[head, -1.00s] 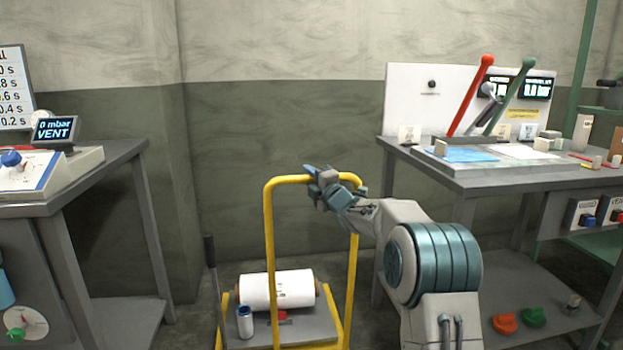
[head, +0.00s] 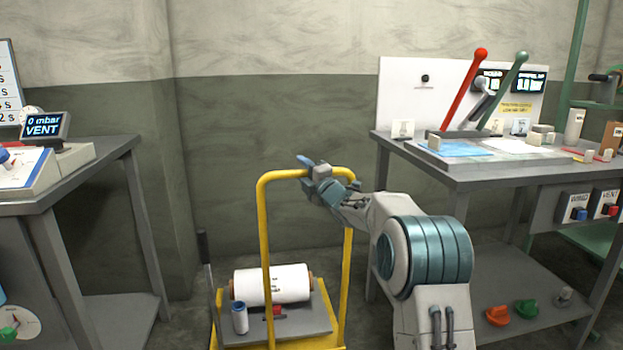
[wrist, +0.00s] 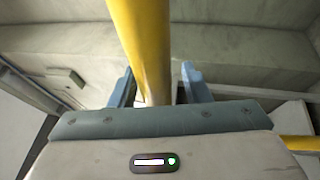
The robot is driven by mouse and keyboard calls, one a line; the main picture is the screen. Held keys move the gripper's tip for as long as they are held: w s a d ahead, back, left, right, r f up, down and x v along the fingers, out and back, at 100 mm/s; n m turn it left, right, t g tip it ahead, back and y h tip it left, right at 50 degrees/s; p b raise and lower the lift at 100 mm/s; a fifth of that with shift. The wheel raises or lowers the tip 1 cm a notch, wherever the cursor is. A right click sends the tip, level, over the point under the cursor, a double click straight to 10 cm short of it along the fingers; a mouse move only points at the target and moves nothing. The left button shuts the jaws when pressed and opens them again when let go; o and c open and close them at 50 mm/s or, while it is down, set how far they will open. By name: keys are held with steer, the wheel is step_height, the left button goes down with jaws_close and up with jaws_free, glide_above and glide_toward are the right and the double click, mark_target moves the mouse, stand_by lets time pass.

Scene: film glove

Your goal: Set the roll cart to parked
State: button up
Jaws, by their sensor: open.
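The roll cart (head: 261,235) has a yellow frame with a tall push handle and a grey deck. A white roll (head: 272,285) lies across the deck. A small white and blue can (head: 240,318) and a red part (head: 273,312) are beside it. Contact with the bar cannot be told.
A grey bench (head: 480,175) with red and green levers stands at right, with a lower shelf. Another grey table (head: 95,160) with a vent display stands at left. A dark upright lever (head: 206,275) rises at the cart's left. Floor between the tables is narrow.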

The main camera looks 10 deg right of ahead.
steer(key=p+v, duration=0.1)
steer(key=v, duration=1.2)
steer(key=shift+s+d, duration=0.15)
steer(key=shift+s, duration=0.1)
steer(key=s+d+r+m+g+h+p, duration=0.4)
steer(key=s+r+m+h+p, duration=0.65)
steer(key=p, duration=0.55)
steer(key=s+r+m+g+p, duration=0.2)
steer(key=s+m+g+p, duration=0.1)
steer(key=s, duration=0.7)
steer(key=s+a+r+m+g+y+p, duration=0.1)
steer(key=s+r+m+g+p, duration=0.2)
steer(key=s+m+p, duration=0.3)
steer(key=s+a+r+m+g+p, duration=0.1)
steer(key=s+m+g+p, duration=0.4)
steer(key=s, duration=1)
steer(key=shift+r+p, duration=0.75)
steer(key=shift+p, duration=0.85)
steer(key=shift+a+y, duration=0.1)
steer(key=shift+y, duration=0.15)
